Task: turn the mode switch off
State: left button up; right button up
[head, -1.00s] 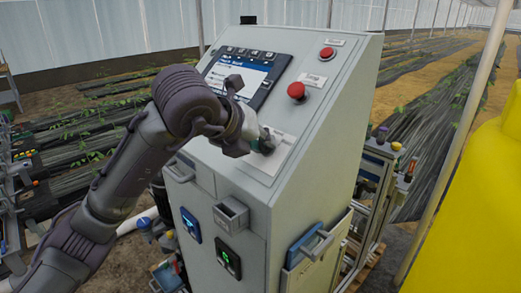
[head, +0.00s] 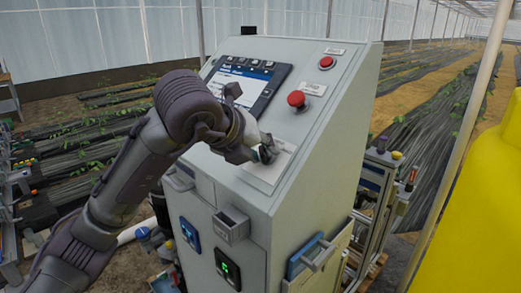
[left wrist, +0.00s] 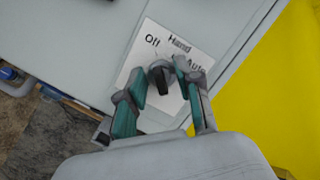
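The mode switch is a dark knob (left wrist: 161,78) on a white label plate (left wrist: 150,50) marked Off, Hand and Auto, in the left wrist view. Which mark the knob points to is hard to tell. In the head view the plate (head: 262,178) is on the cabinet's sloped front, and my gripper hides the knob. My left gripper (left wrist: 161,74) has its two fingers on either side of the knob, with narrow gaps seeming to show between them and its grip. The gripper (head: 268,150) is close to the panel in the head view. My right gripper is out of view.
Above the switch, the grey cabinet (head: 320,135) carries a screen (head: 245,78) and two red buttons, a larger one (head: 297,99) and a smaller one (head: 326,62). Below are a small grey box (head: 231,224) and lit displays. A yellow tank (head: 480,210) stands at the right.

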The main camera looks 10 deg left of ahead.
pick_arm(q)
jog(key=shift+s, duration=0.1)
jog(key=v, duration=1.2)
jog(key=shift+f, duration=0.1)
